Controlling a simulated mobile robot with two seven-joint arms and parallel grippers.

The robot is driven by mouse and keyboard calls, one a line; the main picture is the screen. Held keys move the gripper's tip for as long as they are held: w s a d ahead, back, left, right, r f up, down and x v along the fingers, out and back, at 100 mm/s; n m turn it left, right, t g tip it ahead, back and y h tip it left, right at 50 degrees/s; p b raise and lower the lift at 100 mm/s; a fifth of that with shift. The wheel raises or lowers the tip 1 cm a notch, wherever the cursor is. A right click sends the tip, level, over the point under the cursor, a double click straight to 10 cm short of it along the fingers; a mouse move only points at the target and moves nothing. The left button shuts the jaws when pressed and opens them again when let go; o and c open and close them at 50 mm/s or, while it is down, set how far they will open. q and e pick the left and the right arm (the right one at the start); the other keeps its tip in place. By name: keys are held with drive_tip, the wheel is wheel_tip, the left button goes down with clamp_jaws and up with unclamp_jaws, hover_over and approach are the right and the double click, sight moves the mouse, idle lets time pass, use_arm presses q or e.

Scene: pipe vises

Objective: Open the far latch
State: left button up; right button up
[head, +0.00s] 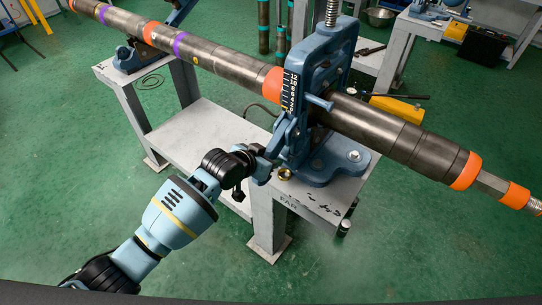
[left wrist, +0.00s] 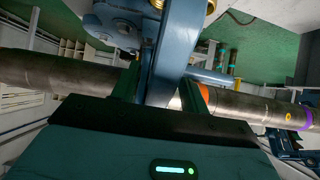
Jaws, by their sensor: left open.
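The blue pipe vise (head: 325,70) stands on the grey stand end marked FAR, its tall frame around the long dark pipe (head: 375,125). A narrow blue latch piece (head: 291,122) shows on the near left side of the frame. My left gripper (head: 273,150) is at this side, low beside the latch. In the left wrist view a blue bar of the vise (left wrist: 165,55) lies between the two fingers of my open left gripper (left wrist: 162,84). I cannot tell whether the fingers touch it. My right gripper is not in view.
The grey stand (head: 205,135) has a low shelf and carries a second blue vise (head: 135,55) at its other end. A brass ring (head: 285,174) lies by the vise base. A yellow tool (head: 398,108) is behind the pipe. Green floor is clear in front.

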use_arm(q)
drive_tip(key=v, duration=0.4)
drive_tip(key=shift+r+p, duration=0.2)
drive_tip(key=shift+p, duration=0.1)
drive_tip(key=shift+v, duration=0.8)
drive_tip(key=shift+f, duration=0.1)
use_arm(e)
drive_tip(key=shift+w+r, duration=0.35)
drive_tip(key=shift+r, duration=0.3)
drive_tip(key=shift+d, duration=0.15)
